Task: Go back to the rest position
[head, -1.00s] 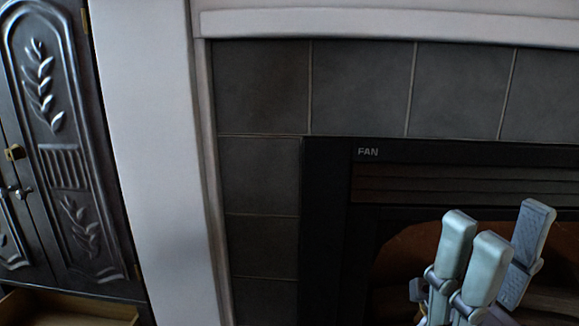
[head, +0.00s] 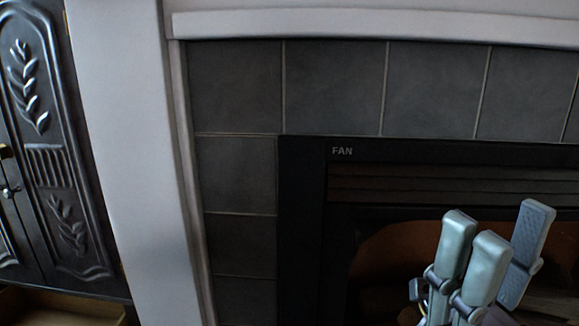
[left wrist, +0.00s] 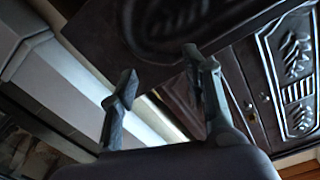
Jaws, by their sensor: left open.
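My right gripper (head: 507,224) stands upright at the lower right of the head view, in front of the fireplace. Its pale fingers and the darker opposing finger are apart, with nothing between them. My left gripper (left wrist: 160,72) shows only in the left wrist view. Its fingers are spread and empty, with dark furniture and pale trim behind them. The left arm is outside the head view.
A fireplace with a black surround (head: 300,220) marked FAN, grey tiles (head: 335,90) and a white mantel (head: 370,25) fills the head view. A dark carved cabinet (head: 50,150) stands at left, with an open drawer (head: 60,306) below its doors.

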